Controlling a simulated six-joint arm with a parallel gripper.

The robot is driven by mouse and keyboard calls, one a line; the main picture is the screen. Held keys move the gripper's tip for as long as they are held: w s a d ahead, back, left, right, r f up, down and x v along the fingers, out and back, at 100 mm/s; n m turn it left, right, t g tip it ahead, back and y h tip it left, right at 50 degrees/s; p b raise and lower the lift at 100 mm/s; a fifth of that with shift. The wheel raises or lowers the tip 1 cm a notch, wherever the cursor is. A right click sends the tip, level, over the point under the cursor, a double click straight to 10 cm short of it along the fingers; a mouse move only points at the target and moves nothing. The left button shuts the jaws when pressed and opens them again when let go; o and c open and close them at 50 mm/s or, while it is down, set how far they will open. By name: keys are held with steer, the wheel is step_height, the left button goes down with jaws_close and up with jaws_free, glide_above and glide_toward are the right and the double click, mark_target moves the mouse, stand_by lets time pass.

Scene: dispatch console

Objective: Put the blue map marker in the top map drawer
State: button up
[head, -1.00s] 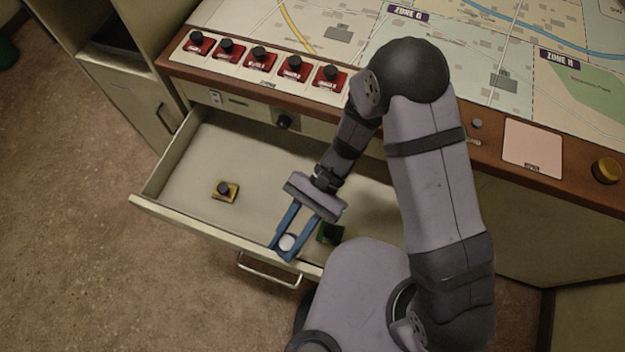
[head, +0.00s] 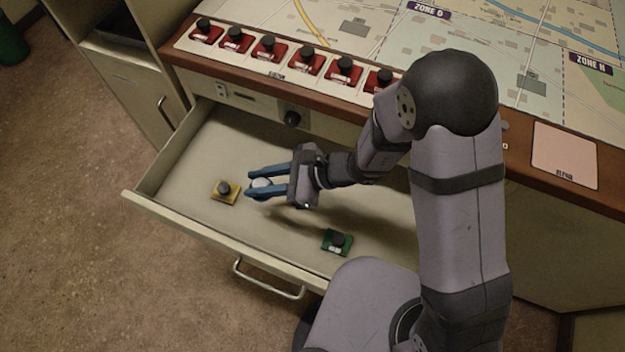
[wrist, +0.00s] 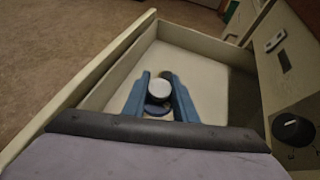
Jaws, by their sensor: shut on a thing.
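My gripper (head: 258,184) has blue fingers and is shut on the blue map marker (head: 263,183), which has a round pale top. In the wrist view the marker's pale knob (wrist: 160,89) sits between the fingers (wrist: 157,96), with a dark blue round base partly showing below it. The top map drawer (head: 200,228) is pulled open, and the gripper is inside its outline, over the floor. The gap between marker and drawer floor cannot be told exactly.
A yellow marker (head: 225,190) lies in the drawer just left of my fingertips. A green marker (head: 337,242) lies nearer the drawer front. A black knob (head: 292,119) is on the console face behind the drawer.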

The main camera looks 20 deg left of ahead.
mark_target(267, 206)
steer(key=shift+f+b, duration=0.45)
steer(key=shift+f, duration=4.55)
steer(key=shift+f, duration=0.1)
steer(key=o, duration=1)
steer(key=shift+o, duration=0.2)
steer(key=shift+r, duration=0.2)
steer(key=v, duration=1)
steer(key=shift+w+d, duration=0.1)
steer(key=shift+d, duration=0.05)
steer(key=shift+v, duration=0.85)
